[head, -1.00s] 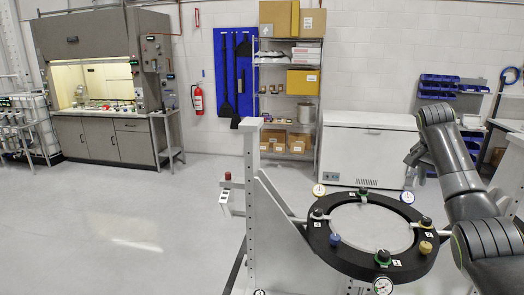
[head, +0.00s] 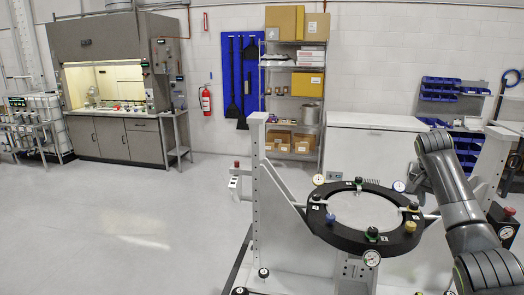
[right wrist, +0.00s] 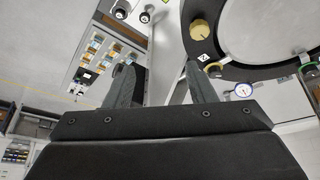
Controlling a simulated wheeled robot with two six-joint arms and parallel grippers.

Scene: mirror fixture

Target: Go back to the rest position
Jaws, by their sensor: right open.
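My right arm comes in from the right in the head view, and its gripper (head: 415,178) hangs behind the right side of the mirror fixture, partly hidden by my own arm. In the right wrist view the two fingers (right wrist: 160,85) stand well apart with nothing between them, so it is open and empty. The mirror fixture's black ring (head: 345,237) with coloured knobs and dial gauges sits on a white frame (head: 258,190). The ring also shows beyond the right finger in the right wrist view (right wrist: 230,68). My left gripper is not in view.
A white chest freezer (head: 365,150) stands behind the fixture. A shelf rack with boxes (head: 295,85) is beside it. A fume hood (head: 110,95) and a red extinguisher (head: 205,101) are at the back left. The grey floor (head: 120,225) at left is clear.

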